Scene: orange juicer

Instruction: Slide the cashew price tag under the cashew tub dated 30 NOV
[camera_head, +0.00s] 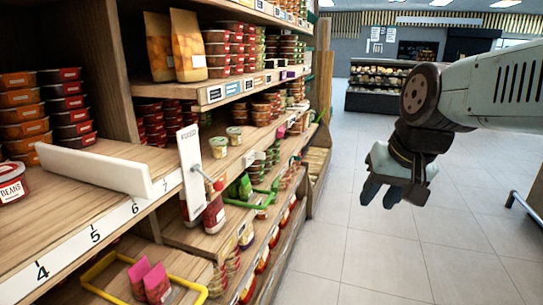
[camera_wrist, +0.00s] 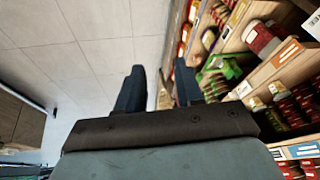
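My gripper (camera_head: 381,194) hangs over the aisle floor, right of the shelves and apart from them. In the wrist view its two dark fingers (camera_wrist: 160,88) stand apart with nothing between them. Two small tubs with pale lids, one nearer (camera_head: 219,147) and one farther (camera_head: 234,135), stand on the middle shelf; their labels and dates are too small to read. A white upright card (camera_head: 190,160) with small print stands at the shelf edge. I cannot tell which tag or tub is cashew.
A tub marked BEANS (camera_head: 11,188) and stacked tubs (camera_head: 70,105) stand left. A green basket (camera_head: 250,197) and yellow rack (camera_head: 140,255) are lower. The aisle floor (camera_head: 390,260) is clear.

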